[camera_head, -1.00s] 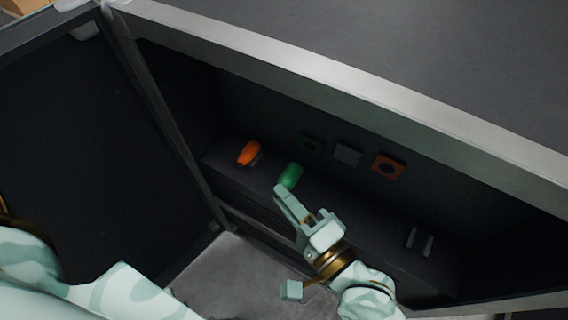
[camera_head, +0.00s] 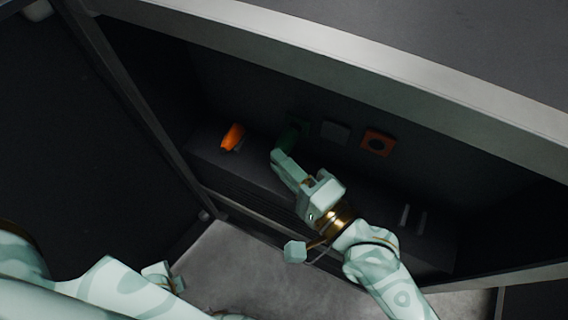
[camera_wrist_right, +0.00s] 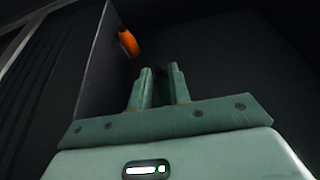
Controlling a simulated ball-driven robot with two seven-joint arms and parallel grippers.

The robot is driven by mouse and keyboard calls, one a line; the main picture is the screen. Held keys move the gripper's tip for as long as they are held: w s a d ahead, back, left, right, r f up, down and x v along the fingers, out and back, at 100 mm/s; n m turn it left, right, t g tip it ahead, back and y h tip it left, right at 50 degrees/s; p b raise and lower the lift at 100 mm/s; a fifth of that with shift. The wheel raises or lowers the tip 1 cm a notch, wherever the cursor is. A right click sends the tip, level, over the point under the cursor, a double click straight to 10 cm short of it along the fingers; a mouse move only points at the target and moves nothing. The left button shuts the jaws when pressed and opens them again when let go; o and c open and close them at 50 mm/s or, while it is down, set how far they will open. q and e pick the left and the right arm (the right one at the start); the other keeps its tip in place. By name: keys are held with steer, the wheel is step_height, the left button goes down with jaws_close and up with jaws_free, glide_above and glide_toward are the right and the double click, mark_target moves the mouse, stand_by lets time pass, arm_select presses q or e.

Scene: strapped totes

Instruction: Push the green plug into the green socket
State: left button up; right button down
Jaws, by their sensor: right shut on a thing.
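The green plug (camera_head: 288,139) is a dark green body at the tip of my right gripper (camera_head: 281,160), inside the dark cabinet. My right gripper is shut on it. The green socket (camera_head: 301,124) is a dim square on the cabinet's back wall, right behind the plug and partly covered by it. Plug and socket overlap in the head view; I cannot tell how deep the plug sits.
An orange plug (camera_head: 232,137) stands on the ledge to the left; it also shows in the right wrist view (camera_wrist_right: 129,42). A grey socket (camera_head: 335,131) and an orange socket (camera_head: 378,143) are to the right. The cabinet's top edge (camera_head: 330,55) hangs above my right arm.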

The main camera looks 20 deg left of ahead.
steer(key=shift+r+p, duration=0.15)
steer(key=shift+p, duration=0.15)
stand_by(0.5)
stand_by(0.7)
steer(key=shift+p, duration=0.45)
stand_by(0.7)
steer(key=shift+w, duration=0.6)
stand_by(0.3)
steer(key=c, duration=1.2)
jaws_free()
steer(key=shift+c, duration=0.2)
